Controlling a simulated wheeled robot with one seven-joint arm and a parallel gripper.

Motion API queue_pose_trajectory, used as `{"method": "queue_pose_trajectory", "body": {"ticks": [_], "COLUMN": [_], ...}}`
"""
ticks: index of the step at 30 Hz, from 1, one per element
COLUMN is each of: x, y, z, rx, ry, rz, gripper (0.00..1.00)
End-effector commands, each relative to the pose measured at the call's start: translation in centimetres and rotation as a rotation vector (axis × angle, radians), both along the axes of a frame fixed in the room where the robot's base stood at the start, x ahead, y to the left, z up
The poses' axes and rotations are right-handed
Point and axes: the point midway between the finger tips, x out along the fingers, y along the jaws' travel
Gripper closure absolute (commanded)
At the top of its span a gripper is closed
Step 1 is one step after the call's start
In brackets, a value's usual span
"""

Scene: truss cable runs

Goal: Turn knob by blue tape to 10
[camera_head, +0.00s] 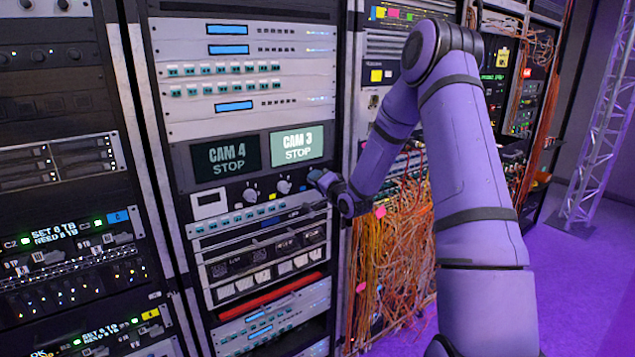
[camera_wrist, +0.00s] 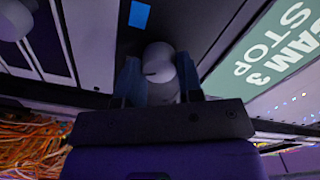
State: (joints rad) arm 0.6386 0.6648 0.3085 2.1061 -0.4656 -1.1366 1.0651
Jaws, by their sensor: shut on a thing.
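A pale round knob (camera_wrist: 158,62) sits between the two fingers of my gripper (camera_wrist: 160,80) in the wrist view. The fingers are closed on its sides. A small blue tape patch (camera_wrist: 139,14) is on the dark panel just above the knob in that view. In the head view my gripper (camera_head: 320,180) is at the right end of the control panel, below the CAM 3 screen (camera_head: 297,145). My gripper hides the held knob there. The knob's scale and pointer reading cannot be made out.
Two other white knobs, a left one (camera_head: 250,195) and a right one (camera_head: 284,186), sit left of my gripper. A CAM 4 screen (camera_head: 226,158) is dark and reads STOP. Orange cables (camera_head: 385,260) hang in the rack to the right.

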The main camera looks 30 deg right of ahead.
Motion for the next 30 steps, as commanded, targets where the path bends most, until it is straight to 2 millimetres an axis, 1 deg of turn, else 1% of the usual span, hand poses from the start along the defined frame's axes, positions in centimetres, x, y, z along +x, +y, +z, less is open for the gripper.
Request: {"method": "queue_pose_trajectory", "body": {"ticks": [5,6,8,9,17,20,23,26,30], "x": [-0.1,-0.1,-0.1,0.0,0.0,-0.4,-1.4,-3.0,-5.8], "y": [0.0,0.0,0.0,0.0,0.0,-0.1,-0.1,-0.2,-0.3], "z": [-0.1,-0.1,-0.1,-0.1,0.0,0.0,-0.1,0.0,0.0], "rx": [0.001,0.001,0.001,0.001,-0.001,-0.001,-0.001,-0.001,-0.001], "ry": [0.003,0.003,0.003,0.003,0.001,0.002,0.003,0.002,0.003], "rz": [-0.001,-0.001,-0.001,-0.001,0.000,-0.001,-0.001,-0.002,-0.003], "gripper": [0.89,0.64,0.50,0.41,0.40,0.40,0.40,0.40,0.40]}}
